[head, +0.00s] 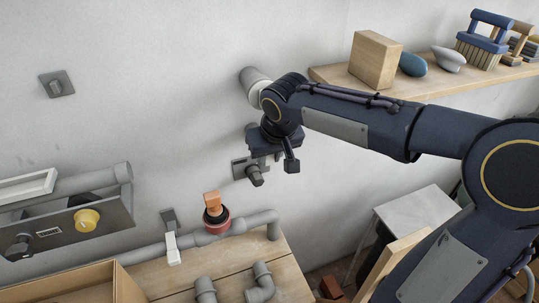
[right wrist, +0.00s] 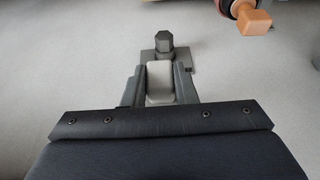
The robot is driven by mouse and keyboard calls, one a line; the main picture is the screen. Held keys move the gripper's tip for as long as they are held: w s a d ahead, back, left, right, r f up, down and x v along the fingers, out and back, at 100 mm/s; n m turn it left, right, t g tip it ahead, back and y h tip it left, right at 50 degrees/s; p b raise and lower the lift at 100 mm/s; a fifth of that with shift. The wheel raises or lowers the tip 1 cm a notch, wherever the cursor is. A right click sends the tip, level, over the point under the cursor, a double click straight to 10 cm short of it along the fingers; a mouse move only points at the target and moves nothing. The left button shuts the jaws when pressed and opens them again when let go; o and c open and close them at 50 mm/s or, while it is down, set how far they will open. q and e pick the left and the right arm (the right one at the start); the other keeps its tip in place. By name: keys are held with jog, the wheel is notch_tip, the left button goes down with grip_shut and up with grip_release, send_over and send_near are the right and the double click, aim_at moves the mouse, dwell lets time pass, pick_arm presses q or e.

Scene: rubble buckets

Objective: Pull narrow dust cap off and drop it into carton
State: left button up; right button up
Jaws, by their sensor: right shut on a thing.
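My right gripper (head: 268,156) is at the wall, just above a grey wall plate (head: 238,169) with a dark hexagonal piece (head: 256,178). In the right wrist view its fingers (right wrist: 161,84) are shut on a pale grey, rounded piece (right wrist: 160,80), apparently the narrow dust cap. The hexagonal piece (right wrist: 164,42) shows just past the fingertips there. I cannot tell whether the cap still touches the plate; in the head view the gripper hides it. The open brown carton (head: 75,285) is at the lower left. My left gripper is out of view.
A grey pipe (head: 243,222) with an orange-handled valve (head: 212,205) runs along the wooden bench (head: 290,275), below the gripper. Loose pipe elbows (head: 262,283) lie in front. A panel with a yellow knob (head: 87,220) is left. A shelf (head: 430,85) with a wooden block is upper right.

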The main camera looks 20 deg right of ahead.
grip_shut()
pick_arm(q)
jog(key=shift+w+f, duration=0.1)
pick_arm(e)
jog(key=shift+s, duration=0.2)
pick_arm(q)
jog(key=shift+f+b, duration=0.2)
jog(key=shift+b, duration=0.1)
pick_arm(e)
jog(key=shift+s, duration=0.85)
jog(key=shift+s, duration=0.1)
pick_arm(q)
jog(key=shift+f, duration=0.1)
pick_arm(e)
jog(key=shift+s, duration=0.35)
